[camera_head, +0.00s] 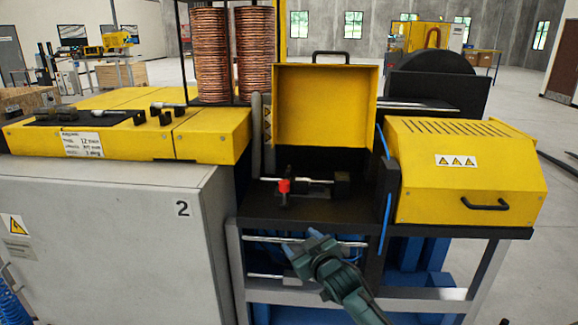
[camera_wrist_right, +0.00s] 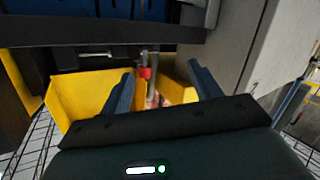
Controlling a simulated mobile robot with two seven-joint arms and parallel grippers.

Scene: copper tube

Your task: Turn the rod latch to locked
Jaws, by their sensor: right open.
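The rod latch (camera_head: 310,181) lies in the dark recess under the raised yellow cover. It shows as a thin horizontal metal rod beside a red knob (camera_head: 284,186) on a short dark upright. Whether it is locked cannot be told. My right gripper (camera_head: 304,240) is below and in front of the knob, apart from it, near the front edge of the machine. In the right wrist view its two fingers (camera_wrist_right: 161,69) are spread, and the red knob (camera_wrist_right: 145,73) shows between them, farther off. My left gripper is in neither view.
The raised yellow cover (camera_head: 325,105) stands behind the latch. A yellow vented housing (camera_head: 465,165) is on the right, and a grey cabinet (camera_head: 110,235) on the left. A metal bar (camera_head: 270,239) crosses below the machine's front edge.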

